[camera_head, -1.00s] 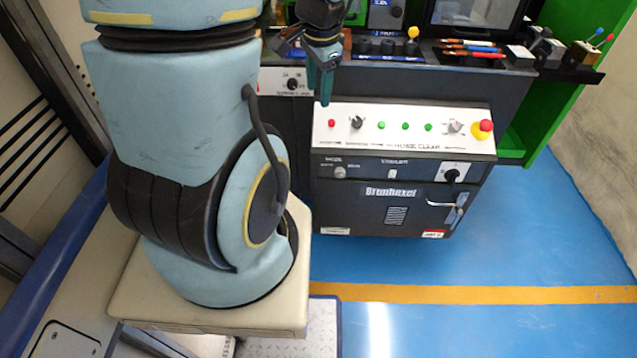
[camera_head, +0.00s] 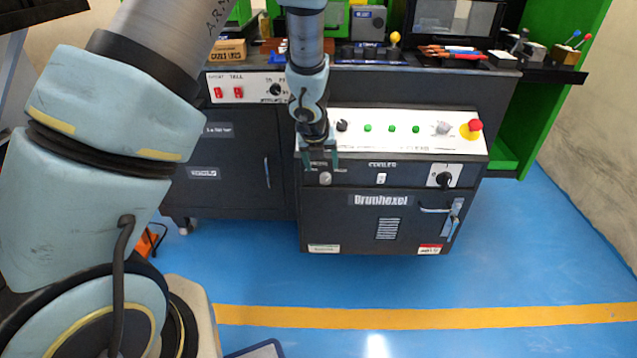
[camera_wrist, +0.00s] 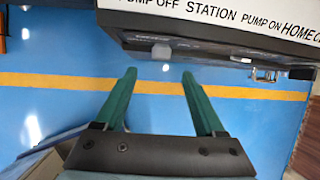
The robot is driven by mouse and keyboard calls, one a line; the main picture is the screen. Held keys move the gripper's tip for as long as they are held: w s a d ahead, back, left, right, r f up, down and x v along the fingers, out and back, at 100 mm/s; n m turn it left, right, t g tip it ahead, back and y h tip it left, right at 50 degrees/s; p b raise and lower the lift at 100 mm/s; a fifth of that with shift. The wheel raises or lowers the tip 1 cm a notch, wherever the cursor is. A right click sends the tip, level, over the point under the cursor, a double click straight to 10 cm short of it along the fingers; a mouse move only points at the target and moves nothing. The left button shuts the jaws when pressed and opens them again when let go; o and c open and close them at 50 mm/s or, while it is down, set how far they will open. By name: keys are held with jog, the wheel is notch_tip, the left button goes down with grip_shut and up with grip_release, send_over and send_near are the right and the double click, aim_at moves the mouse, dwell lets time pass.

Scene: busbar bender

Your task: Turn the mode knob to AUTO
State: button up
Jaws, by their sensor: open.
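The mode knob (camera_head: 325,178) is a small grey round knob at the left of the dark lower panel of the machine (camera_head: 380,215). Small lettering stands around it, partly hidden by my gripper; I cannot read its setting. My gripper (camera_head: 320,160) is in front of the panel, just above the knob in the head view, with its two green fingers apart and nothing between them. In the wrist view my gripper (camera_wrist: 159,75) is open, and a grey knob (camera_wrist: 161,52) shows on the dark panel edge beyond the fingertips. I see no contact with the knob.
A white sloped panel (camera_head: 410,150) above carries several green buttons, knobs and a red emergency stop (camera_head: 475,126). A rotary switch (camera_head: 444,179) and a lever handle (camera_head: 455,215) are at the right. The blue floor (camera_head: 400,280) in front is clear.

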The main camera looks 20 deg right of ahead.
aim_at(325, 180)
jog(key=b+x, duration=0.1)
jog(key=x, duration=0.6)
jog(key=shift+d+f+b, duration=0.15)
jog(key=shift+f+b, duration=0.15)
jog(key=shift+b, duration=0.1)
grip_shut()
